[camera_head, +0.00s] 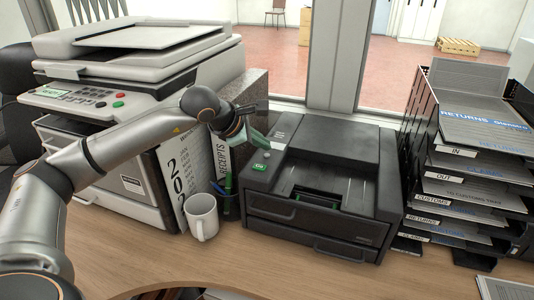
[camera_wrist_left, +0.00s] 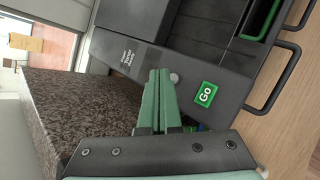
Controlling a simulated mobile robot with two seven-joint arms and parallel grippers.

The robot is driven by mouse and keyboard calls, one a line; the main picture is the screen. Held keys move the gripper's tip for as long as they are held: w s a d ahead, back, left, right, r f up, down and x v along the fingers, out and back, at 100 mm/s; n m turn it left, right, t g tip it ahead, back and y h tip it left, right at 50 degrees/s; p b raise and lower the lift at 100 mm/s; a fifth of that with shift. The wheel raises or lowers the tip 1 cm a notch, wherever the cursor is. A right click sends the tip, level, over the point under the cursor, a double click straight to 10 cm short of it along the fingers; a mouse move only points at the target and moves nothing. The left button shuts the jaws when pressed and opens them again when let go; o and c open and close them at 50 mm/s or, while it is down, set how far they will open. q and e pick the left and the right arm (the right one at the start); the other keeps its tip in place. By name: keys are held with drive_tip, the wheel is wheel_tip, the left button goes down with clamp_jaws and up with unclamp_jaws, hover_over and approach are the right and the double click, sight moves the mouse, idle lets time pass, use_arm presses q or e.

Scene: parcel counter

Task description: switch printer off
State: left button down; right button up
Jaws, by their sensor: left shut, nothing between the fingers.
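The black printer (camera_head: 335,145) stands on the wooden counter, with a control strip along its left side. The strip carries a green "Go" button (camera_head: 260,167), which also shows in the left wrist view (camera_wrist_left: 206,94). Beside it in the left wrist view is a small round grey button (camera_wrist_left: 174,77). My left gripper (camera_head: 266,140) is over this strip, its green fingers shut and empty. In the left wrist view the fingertips (camera_wrist_left: 158,73) are just beside the grey button; I cannot tell whether they touch the printer. My right gripper is not in view.
A large white copier (camera_head: 130,60) stands at the left, with a calendar (camera_head: 180,175), a white mug (camera_head: 201,216) and a receipts binder (camera_head: 223,160) near it. A rack of labelled paper trays (camera_head: 470,150) stands close to the printer's right.

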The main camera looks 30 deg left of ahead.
use_arm(q)
drive_tip(key=shift+r, duration=0.1)
wheel_tip(320, 180, up, 6)
drive_tip(key=p, duration=0.4)
idle(0.5)
